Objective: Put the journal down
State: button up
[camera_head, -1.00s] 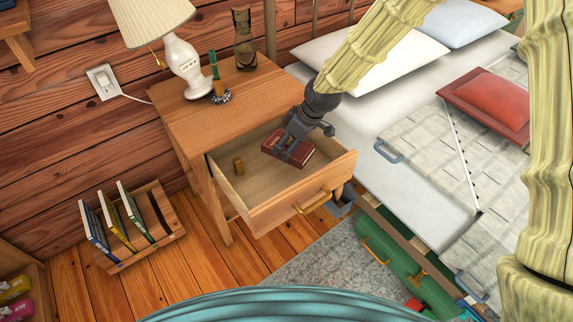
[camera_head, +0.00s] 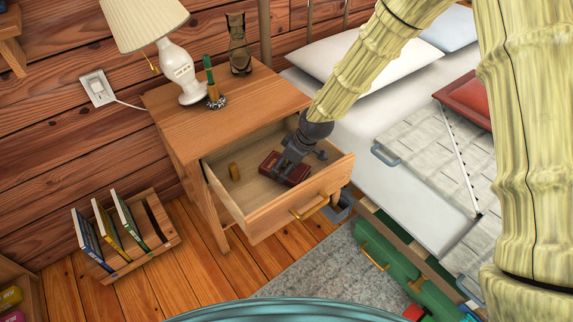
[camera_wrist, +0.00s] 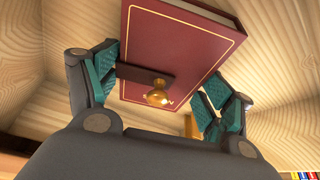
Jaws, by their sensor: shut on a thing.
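The journal (camera_head: 286,172) is a dark red book with a gold border line. It is inside the open nightstand drawer (camera_head: 262,200), toward the drawer's right side. My gripper (camera_head: 291,160) reaches down into the drawer from above and is shut on the journal. In the wrist view, the red cover of the journal (camera_wrist: 180,45) fills the top middle, with a dark strap and gold clasp facing the camera. The teal finger pads (camera_wrist: 155,90) stand on either side of the strap and clasp. I cannot tell whether the journal touches the drawer bottom.
The bed (camera_head: 410,185) is to the right. A book rack (camera_head: 128,238) stands on the floor at left.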

jog(key=o, duration=1.2)
jog(key=shift+o, duration=0.2)
jog(key=p+v, duration=0.2)
jog(key=v, duration=1)
jog(key=shift+s, duration=0.15)
